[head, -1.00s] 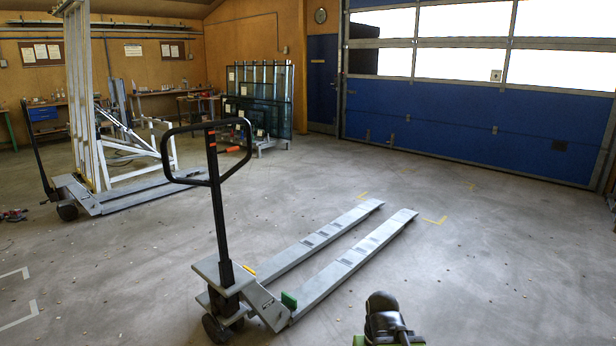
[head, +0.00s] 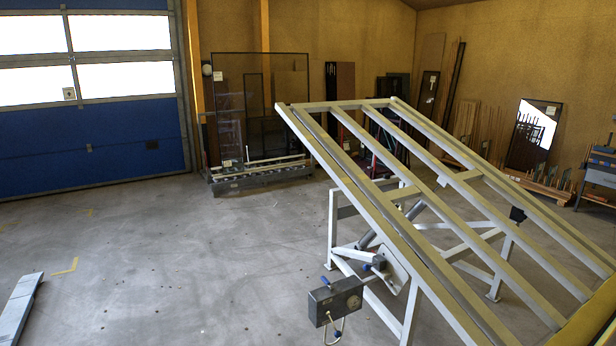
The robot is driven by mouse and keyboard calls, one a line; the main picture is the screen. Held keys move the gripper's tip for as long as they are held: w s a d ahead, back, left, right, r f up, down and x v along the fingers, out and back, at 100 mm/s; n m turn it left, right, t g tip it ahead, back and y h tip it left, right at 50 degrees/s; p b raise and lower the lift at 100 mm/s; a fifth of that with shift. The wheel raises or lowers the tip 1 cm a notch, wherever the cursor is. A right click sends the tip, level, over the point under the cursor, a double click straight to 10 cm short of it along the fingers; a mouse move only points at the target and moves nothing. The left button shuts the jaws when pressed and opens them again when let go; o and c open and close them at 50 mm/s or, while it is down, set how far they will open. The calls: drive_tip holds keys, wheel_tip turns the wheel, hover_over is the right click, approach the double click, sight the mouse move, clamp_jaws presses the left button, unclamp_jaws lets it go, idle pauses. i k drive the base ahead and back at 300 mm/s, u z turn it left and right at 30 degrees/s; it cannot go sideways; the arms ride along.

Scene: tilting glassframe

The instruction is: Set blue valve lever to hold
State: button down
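A tilting frame of pale grey metal bars (head: 372,190) stands sloped at the right of the head view, its high end toward the back left. A dark grey box (head: 336,299) is mounted at its near left side, with a looped hose or cable (head: 338,329) hanging below. A small blue lever (head: 326,282) stands up at the box's top left. Another blue-tipped handle (head: 369,267) shows behind it, by a pale plate on the frame. I cannot tell which blue part is the valve lever or how it is set. My gripper is not in view.
Open concrete floor (head: 200,270) lies left of the frame. A pallet truck fork (head: 20,309) shows at the lower left edge. A low roller rack (head: 262,174) stands at the back, and a blue door (head: 90,140) at the left.

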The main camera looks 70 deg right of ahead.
sight(338, 334)
drive_tip(key=z, duration=3.65)
drive_tip(key=i, duration=0.1)
drive_tip(key=u, duration=0.95)
